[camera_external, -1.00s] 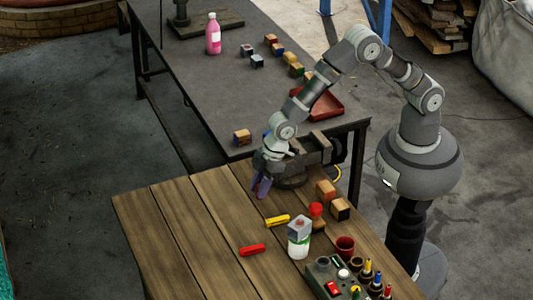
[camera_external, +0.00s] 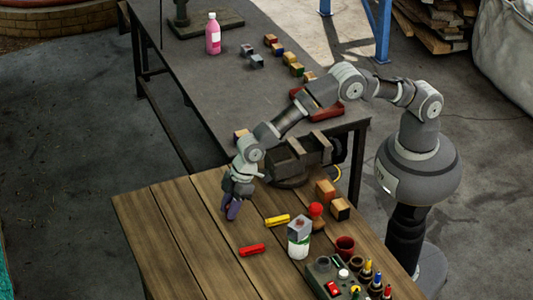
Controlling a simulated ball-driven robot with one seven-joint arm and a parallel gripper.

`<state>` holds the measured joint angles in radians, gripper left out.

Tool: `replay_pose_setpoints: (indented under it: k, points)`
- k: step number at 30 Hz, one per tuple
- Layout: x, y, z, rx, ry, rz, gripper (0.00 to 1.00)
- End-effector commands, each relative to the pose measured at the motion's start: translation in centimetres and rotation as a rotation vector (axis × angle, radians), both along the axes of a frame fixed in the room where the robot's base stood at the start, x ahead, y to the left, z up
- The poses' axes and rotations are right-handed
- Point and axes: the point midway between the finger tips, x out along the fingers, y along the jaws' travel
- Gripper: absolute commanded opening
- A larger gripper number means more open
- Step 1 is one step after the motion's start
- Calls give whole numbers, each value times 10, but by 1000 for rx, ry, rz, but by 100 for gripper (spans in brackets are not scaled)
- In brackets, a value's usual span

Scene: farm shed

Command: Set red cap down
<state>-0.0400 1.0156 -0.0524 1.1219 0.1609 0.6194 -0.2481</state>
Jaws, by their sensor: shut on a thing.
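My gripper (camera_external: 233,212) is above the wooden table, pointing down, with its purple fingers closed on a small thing. The thing between the fingers is hidden or too small to make out, so I cannot tell that it is the red cap. A small rounded red thing (camera_external: 316,209) is to the right of my gripper, behind the white bottle. I cannot tell whether it is a cap. The white and green bottle (camera_external: 299,248) stands upright with a grey block-like top.
A red bar (camera_external: 252,250) and a yellow bar (camera_external: 277,220) lie near my gripper. Wooden blocks (camera_external: 325,192), a dark red cup (camera_external: 345,246) and a control box (camera_external: 326,275) are at the right. A vise (camera_external: 300,155) stands behind. The table's left part is bare.

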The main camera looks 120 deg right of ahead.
Motion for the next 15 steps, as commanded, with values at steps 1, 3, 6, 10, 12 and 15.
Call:
replay_pose_setpoints:
  k: [1, 3, 6, 10, 12, 15]
  points:
    - [0, 0, -1, 0, 0, 0, 0]
    - [0, 0, -4, 0, 1, 0, 0]
    - [0, 0, -3, 0, 0, 0, 49]
    - [0, 0, -3, 0, 0, 0, 54]
    - [0, 0, -3, 0, 0, 0, 54]
    - [0, 0, -2, 0, 0, 0, 54]
